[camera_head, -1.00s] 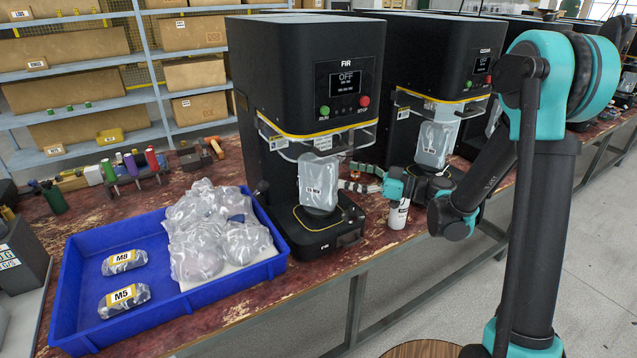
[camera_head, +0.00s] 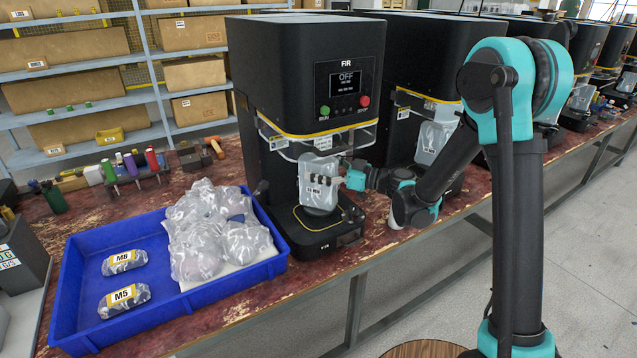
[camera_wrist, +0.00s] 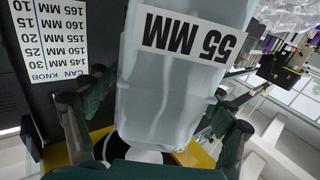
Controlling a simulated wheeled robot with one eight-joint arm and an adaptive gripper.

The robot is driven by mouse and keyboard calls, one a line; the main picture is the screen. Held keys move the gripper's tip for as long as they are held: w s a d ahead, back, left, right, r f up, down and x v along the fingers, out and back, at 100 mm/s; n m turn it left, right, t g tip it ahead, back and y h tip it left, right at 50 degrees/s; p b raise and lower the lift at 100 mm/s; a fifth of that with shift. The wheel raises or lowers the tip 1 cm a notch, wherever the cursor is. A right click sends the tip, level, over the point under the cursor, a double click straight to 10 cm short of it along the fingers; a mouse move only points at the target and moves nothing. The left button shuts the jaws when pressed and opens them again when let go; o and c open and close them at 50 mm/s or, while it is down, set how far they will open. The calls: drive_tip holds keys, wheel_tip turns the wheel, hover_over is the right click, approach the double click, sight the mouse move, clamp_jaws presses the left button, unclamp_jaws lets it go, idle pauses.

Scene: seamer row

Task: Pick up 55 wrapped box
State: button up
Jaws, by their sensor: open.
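The 55 wrapped box (camera_head: 318,171) is a translucent pale package with a 55 MM label. It stands upright on the round plate of the nearest black seamer (camera_head: 300,75). In the wrist view the 55 wrapped box (camera_wrist: 175,85) fills the middle, its label upside down. In the wrist view my gripper (camera_wrist: 150,118) is open, with a dark finger on each side of the box. Whether the fingers touch it cannot be told.
A blue tray (camera_head: 190,304) to the left holds clear wrapped bundles and packets labelled M8 (camera_head: 124,262) and M5 (camera_head: 124,298). More seamers stand to the right. Tools and spools lie behind the tray. The floor at right is clear.

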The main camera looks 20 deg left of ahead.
clamp_jaws()
idle(0.5)
